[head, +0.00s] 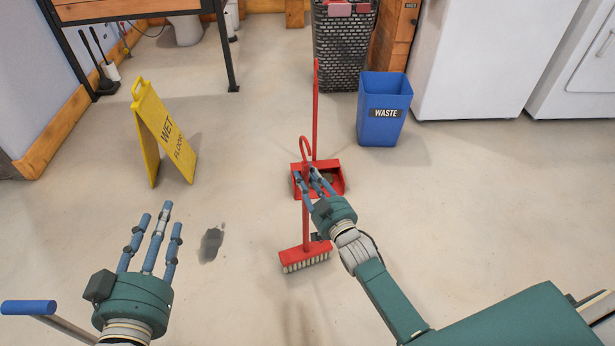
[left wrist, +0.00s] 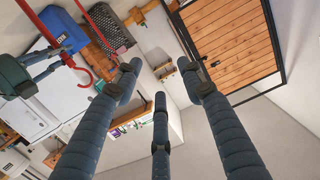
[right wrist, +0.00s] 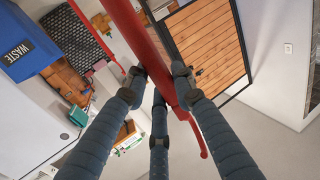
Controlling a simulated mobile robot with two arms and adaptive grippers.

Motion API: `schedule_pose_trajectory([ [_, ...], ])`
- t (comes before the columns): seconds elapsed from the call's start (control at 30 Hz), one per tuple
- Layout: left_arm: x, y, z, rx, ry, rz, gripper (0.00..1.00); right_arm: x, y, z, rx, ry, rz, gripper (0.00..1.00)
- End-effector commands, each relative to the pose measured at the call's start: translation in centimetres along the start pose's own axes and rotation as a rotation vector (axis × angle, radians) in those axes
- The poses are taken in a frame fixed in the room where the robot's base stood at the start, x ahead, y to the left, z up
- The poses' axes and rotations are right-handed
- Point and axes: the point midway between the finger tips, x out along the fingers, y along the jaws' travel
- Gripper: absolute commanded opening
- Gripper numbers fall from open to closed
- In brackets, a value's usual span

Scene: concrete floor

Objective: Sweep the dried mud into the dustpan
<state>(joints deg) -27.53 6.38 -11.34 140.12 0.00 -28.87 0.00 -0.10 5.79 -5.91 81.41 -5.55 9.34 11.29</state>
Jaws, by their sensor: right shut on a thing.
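The red broom (head: 307,254) with pale bristles has its head at floor level, its shaft rising to my right gripper (head: 310,178). The right gripper is shut on the red shaft, which also crosses the right wrist view (right wrist: 150,50). The red dustpan (head: 338,166), with a tall upright handle, stands on the floor just behind that hand, which partly hides it. Small brown bits, perhaps dried mud (head: 328,178), show inside the pan. A dark grey patch (head: 211,243) lies on the floor left of the broom; I cannot tell whether it is mud. My left gripper (head: 160,222) is open and empty.
A yellow wet-floor sign (head: 162,135) stands at the left. A blue waste bin (head: 383,112) stands behind and right of the dustpan, near a dark wicker basket (head: 343,50) and white appliances (head: 468,60). A table leg (head: 228,50) stands at the back left. The floor between sign and broom is open.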

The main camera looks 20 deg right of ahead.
Motion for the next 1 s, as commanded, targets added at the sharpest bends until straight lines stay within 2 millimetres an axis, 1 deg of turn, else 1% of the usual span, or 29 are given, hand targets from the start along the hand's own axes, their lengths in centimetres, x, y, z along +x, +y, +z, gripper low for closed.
schedule_pose_trajectory([
  [0.03, -0.1, -0.1, 0.3, 0.001, -0.019, -0.001, 0.40, 0.1, 0.0, -0.4, 0.000, 0.005, 0.000, 0.00],
  [0.47, -0.9, -0.5, 4.1, 0.002, -0.185, -0.011, 0.40, 0.3, 0.1, -1.2, 0.000, 0.005, 0.000, 0.00],
  [1.0, -2.8, -1.1, 8.4, 0.001, -0.378, -0.022, 0.40, 0.5, 0.2, -2.1, 0.000, 0.005, 0.000, 0.00],
])
